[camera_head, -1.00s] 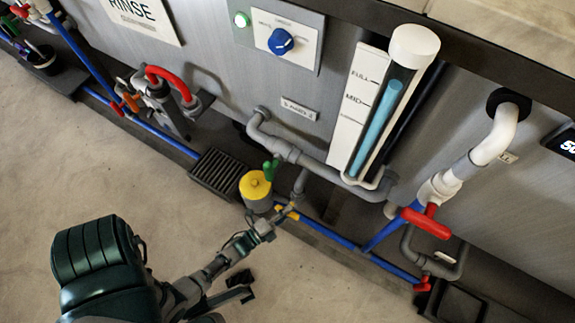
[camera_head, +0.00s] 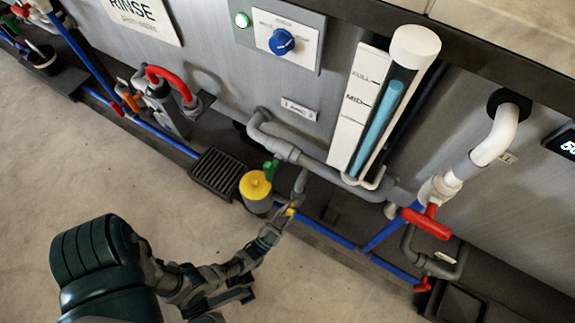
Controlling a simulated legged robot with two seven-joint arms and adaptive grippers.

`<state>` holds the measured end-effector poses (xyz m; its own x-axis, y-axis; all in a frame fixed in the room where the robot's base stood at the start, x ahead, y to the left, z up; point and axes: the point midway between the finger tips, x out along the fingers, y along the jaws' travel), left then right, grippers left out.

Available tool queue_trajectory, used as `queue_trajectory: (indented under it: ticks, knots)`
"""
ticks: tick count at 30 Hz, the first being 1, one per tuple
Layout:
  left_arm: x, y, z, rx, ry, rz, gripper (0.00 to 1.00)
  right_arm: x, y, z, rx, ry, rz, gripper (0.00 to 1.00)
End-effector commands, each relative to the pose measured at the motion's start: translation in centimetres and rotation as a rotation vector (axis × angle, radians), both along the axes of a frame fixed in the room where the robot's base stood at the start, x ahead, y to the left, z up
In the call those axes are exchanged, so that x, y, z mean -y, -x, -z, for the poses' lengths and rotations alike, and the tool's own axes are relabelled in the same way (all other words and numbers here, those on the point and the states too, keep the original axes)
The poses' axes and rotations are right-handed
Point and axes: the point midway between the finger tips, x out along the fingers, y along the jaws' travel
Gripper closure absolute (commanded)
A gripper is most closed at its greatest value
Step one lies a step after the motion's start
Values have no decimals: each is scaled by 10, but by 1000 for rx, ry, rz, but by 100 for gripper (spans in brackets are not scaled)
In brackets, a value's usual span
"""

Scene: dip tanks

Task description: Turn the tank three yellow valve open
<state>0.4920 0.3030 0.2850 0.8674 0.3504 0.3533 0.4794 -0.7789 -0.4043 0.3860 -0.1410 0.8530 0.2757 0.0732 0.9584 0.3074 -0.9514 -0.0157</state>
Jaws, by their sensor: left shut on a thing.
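The yellow valve handle (camera_head: 290,211) is a small yellow piece on the pipework low at the tank's front, just right of the yellow-topped canister. My left gripper (camera_head: 286,215) reaches it from the lower left and is shut on it, covering most of it. My left arm comes up from the bottom left. My right gripper is not in the picture.
A grey canister with a yellow top (camera_head: 255,187) stands close beside my gripper. A floor grate (camera_head: 217,174) lies left of it. Grey pipe (camera_head: 287,151), a blue pipe (camera_head: 335,235) and a red-handled valve (camera_head: 427,223) run along the tank. Open floor lies at lower left.

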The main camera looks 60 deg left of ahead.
Motion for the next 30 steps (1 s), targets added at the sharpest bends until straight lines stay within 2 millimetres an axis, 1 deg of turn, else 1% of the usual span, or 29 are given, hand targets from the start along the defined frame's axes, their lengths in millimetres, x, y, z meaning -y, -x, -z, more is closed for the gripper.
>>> queue_trajectory:
  ticks: [1, 9, 15, 22, 30]
  knots:
    - [0, 1, 5, 9, 42, -1, 100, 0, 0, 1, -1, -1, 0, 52]
    - [0, 2, 5, 118, 220, -1, 100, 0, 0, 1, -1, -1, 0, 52]
    - [1, 2, 5, 172, 309, -2, 100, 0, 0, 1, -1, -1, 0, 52]
    - [1, 2, 5, 204, 362, -1, 100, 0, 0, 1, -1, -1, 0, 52]
    - [1, 2, 6, 211, 375, -1, 100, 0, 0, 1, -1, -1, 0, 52]
